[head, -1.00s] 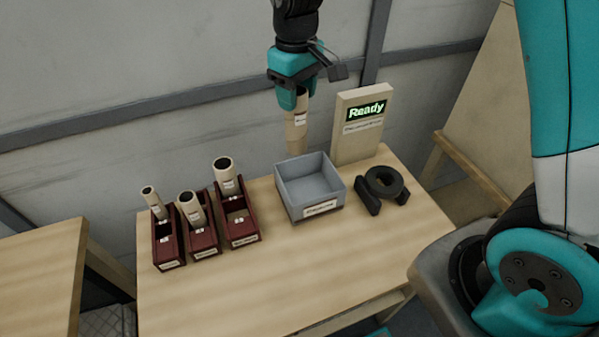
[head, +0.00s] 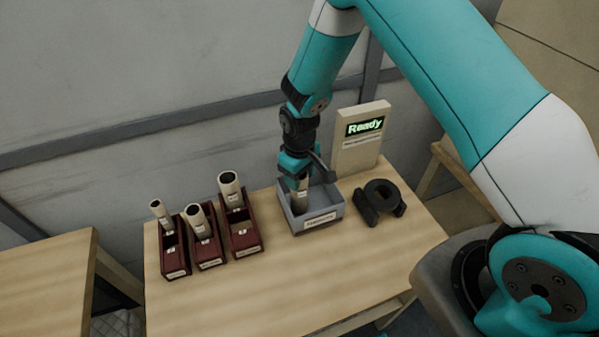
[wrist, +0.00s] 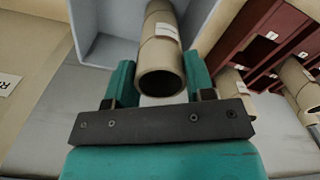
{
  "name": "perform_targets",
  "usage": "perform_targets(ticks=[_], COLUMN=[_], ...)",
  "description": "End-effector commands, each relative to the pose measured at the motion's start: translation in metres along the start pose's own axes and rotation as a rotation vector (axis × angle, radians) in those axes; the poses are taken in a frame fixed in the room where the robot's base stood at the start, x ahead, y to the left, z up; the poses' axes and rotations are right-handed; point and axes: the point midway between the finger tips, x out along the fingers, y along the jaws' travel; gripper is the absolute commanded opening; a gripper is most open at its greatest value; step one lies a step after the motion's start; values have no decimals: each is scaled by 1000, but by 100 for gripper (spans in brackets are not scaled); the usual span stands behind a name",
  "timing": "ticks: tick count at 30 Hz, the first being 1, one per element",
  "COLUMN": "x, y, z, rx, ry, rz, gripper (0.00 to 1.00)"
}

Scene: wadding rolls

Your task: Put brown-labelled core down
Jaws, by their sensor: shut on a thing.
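My gripper (head: 299,180) is shut on a tan cardboard core (head: 301,196) and points down into the grey open box (head: 328,215) on the table. The core stands about upright inside the box; whether its lower end touches the floor of the box is hidden. In the wrist view the core (wrist: 162,50) sits between the teal fingers of my gripper (wrist: 162,88), with a pale label on its side. The label's colour marking is too small to tell. The wall of the grey box (wrist: 98,40) shows beside it.
Three dark red bins (head: 240,238) with tan cores in them stand left of the box. A black ring-shaped holder (head: 381,198) lies to its right. A panel reading "Ready" (head: 358,150) stands behind. The table's front (head: 270,285) is clear.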

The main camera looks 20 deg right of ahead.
Motion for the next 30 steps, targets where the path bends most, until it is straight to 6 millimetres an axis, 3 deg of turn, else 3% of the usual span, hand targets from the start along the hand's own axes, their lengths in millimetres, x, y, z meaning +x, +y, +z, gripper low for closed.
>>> perform_targets(ticks=[14, 15, 18, 25, 30], x=[9, 7, 7, 6, -5], y=[0, 0, 0, 0, 0], z=[0, 0, 0, 0, -1], rx=[0, 0, 0, 0, 0], ry=[1, 1, 1, 1, 4], rz=[0, 0, 0, 0, 1], gripper=[36, 58, 75, 75, 75])
